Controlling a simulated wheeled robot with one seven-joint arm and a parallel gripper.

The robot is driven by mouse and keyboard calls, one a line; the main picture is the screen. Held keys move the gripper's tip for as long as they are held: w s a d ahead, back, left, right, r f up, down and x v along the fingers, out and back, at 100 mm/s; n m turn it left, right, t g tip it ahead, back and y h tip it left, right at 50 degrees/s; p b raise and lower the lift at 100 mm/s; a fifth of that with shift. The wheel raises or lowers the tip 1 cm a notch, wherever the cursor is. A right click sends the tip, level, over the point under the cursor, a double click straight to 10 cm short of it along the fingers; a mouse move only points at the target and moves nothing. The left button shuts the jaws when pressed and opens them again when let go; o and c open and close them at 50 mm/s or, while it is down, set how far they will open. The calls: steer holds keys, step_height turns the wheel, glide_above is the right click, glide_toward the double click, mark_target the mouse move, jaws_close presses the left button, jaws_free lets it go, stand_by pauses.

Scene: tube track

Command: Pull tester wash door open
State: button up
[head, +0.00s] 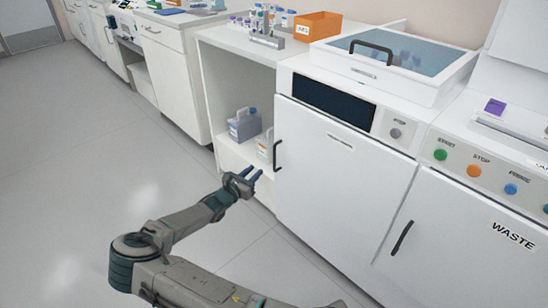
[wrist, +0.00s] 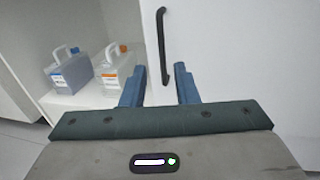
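The tester wash door (head: 331,168) is a white panel on the front of the white machine, and it looks shut. Its black vertical handle (head: 277,155) sits at the door's left edge. In the wrist view the handle (wrist: 162,45) stands upright ahead of my gripper, its lower end near the gap between the fingertips. My gripper (head: 252,174) is open and empty, just left of and below the handle in the head view. In the wrist view the two blue fingers (wrist: 160,78) are apart, with the white door (wrist: 240,60) behind them. I cannot tell how far the fingertips are from the handle.
An open shelf left of the door holds a blue-labelled jug (head: 244,125) and an orange-labelled jug (head: 264,145). A waste cabinet (head: 470,240) with its own black handle (head: 402,238) stands at the right. The floor (head: 90,150) at the left is clear.

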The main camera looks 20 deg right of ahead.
mark_target(274, 155)
steer(key=b+x, duration=0.2)
steer(key=x, duration=1)
steer(key=shift+d+b, duration=0.1)
steer(key=shift+b, duration=0.2)
steer(key=shift+w+d, duration=0.3)
steer(key=shift+d, duration=0.2)
jaws_close()
